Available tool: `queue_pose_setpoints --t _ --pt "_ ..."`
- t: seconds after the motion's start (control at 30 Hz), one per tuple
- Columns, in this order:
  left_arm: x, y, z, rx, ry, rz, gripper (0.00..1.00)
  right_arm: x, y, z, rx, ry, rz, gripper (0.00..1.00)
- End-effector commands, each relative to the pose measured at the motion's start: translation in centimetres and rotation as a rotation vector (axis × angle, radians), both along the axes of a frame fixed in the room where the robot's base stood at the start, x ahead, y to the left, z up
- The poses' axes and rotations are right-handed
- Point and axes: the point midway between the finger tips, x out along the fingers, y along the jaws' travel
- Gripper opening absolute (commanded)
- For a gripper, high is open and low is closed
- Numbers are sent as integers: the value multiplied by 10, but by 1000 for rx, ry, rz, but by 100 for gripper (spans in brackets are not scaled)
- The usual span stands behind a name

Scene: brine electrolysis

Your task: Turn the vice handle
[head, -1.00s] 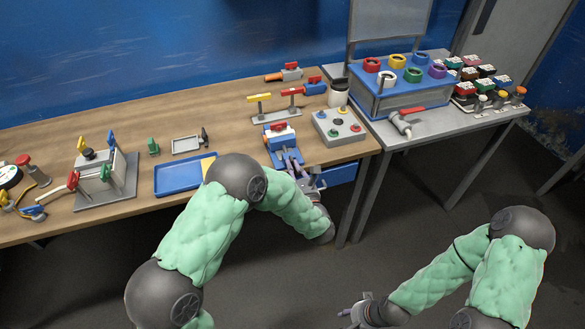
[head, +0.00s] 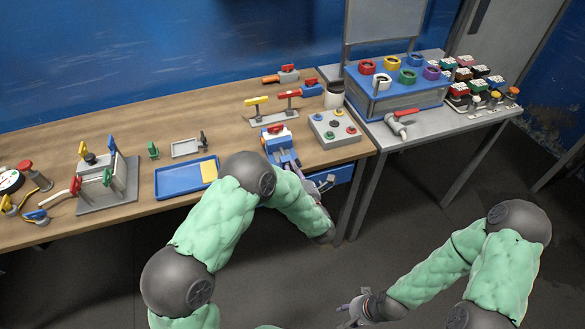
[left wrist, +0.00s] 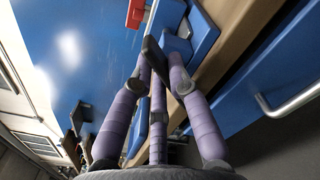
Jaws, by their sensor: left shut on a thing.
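The blue vice (head: 283,148), with a red and white top, stands at the table's front edge in the head view. Its blue body also shows near the fingertips in the left wrist view (left wrist: 202,32). My left gripper (head: 322,183) is at the vice's front end, just off the table edge. In the left wrist view its purple fingers (left wrist: 166,52) are closed together right at the vice, shut on the vice handle. The handle itself is mostly hidden by the dark fingertips. My right gripper (head: 356,310) is low over the floor, away from the tables; its jaws are too small to judge.
A blue tray (head: 187,190) lies left of the vice. A grey button box (head: 335,138) is close on its right, and a stand with yellow and red handles (head: 274,117) is behind. A blue drawer (head: 340,174) is under the table edge. The floor in front is free.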

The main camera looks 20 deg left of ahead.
Motion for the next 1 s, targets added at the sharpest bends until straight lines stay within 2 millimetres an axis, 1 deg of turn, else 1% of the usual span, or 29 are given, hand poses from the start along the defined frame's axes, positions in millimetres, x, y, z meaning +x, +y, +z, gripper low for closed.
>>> queue_pose_setpoints --t 0.2,0.4,1.0 --pt "1 -3 -2 157 110 -4 0 0 0 8 0 0 0 39" --pt "2 -5 -4 260 178 -6 0 0 0 11 0 0 0 39" --pt "2 -6 -6 277 193 -12 0 0 0 11 0 0 0 39"
